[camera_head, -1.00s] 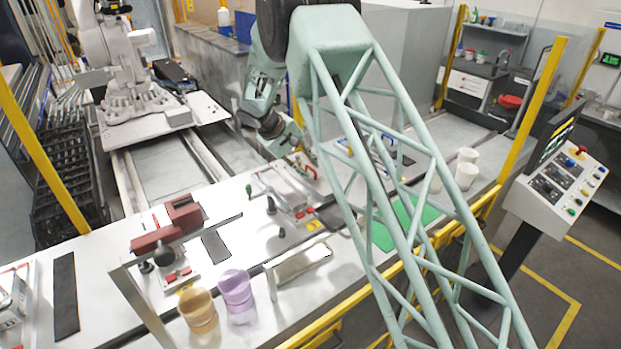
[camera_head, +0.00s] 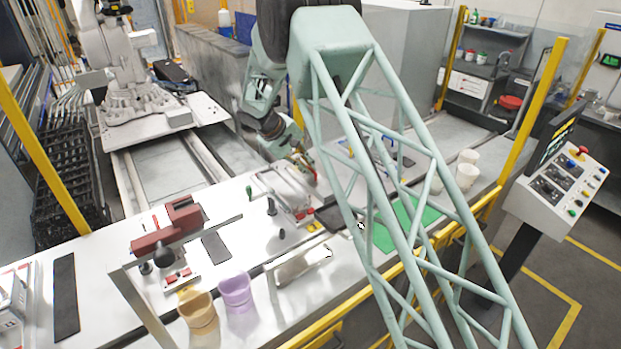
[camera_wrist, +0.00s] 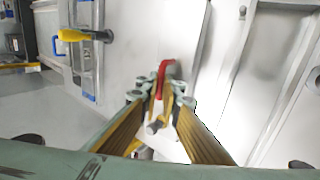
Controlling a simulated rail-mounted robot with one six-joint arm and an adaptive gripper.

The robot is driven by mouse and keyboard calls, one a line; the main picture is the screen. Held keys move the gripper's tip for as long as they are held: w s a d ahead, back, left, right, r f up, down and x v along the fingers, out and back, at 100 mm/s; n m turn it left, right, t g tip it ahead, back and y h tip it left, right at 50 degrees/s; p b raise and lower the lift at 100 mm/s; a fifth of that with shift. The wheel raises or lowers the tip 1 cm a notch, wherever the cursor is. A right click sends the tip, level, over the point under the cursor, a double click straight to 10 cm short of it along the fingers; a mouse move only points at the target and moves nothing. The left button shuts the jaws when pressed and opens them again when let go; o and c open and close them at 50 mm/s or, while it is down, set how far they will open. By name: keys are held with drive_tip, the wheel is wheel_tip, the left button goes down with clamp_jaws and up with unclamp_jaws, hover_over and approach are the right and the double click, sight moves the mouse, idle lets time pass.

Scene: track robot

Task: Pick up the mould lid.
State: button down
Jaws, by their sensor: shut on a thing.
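My gripper (camera_wrist: 160,103) shows in the wrist view with its two fingers closed in around the red handle (camera_wrist: 164,72) of a pale piece, which I take to be the mould lid. In the head view my gripper (camera_head: 300,163) is over the far side of the worktable, partly hidden by my own arm. The pale grey mould lid (camera_head: 283,184) shows just below and left of it, near a low fixture with red parts (camera_head: 303,214). Whether the lid is clear of the fixture is hard to tell.
The white worktable (camera_head: 110,268) also bears a dark red clamp-like device (camera_head: 165,238), a tan cup (camera_head: 197,312), a purple cup (camera_head: 237,291) and a metal block (camera_head: 300,265). A yellow-handled tool (camera_wrist: 75,35) shows in the wrist view. A yellow rail (camera_head: 330,322) runs along the front.

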sight(308, 177)
drive_tip(key=shift+r, duration=0.15)
wheel_tip(308, 177, up, 10)
drive_tip(key=b, duration=0.1)
idle(0.7)
drive_tip(key=shift+a, duration=0.1)
idle(0.8)
